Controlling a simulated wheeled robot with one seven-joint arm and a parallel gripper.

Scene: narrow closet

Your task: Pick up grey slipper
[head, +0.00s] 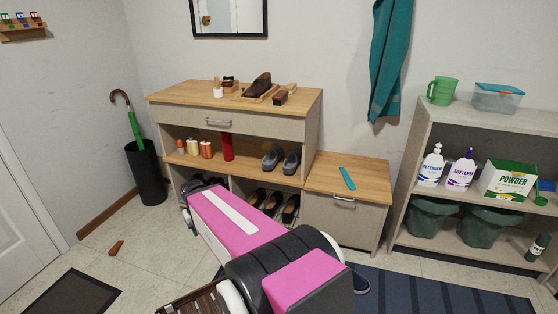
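A pair of grey slippers stands side by side in the open middle shelf of the wooden shoe cabinet: the left grey slipper (272,158) and the right grey slipper (291,162). They are upright, with toes to the front, right of a red can. My pink and black arm reaches across the lower middle of the view, in front of the cabinet's lower part. My gripper's fingers do not show; the far end of the arm hides them or they blend in at the lower left of the cabinet. Nothing is seen touching the slippers.
Dark shoes (273,203) fill the lower rack. A low cabinet (340,215) stands right, bottle shelves (420,160) farther right. An umbrella stand (146,172) is left. A dark shoe (362,282) lies near the blue rug (430,290).

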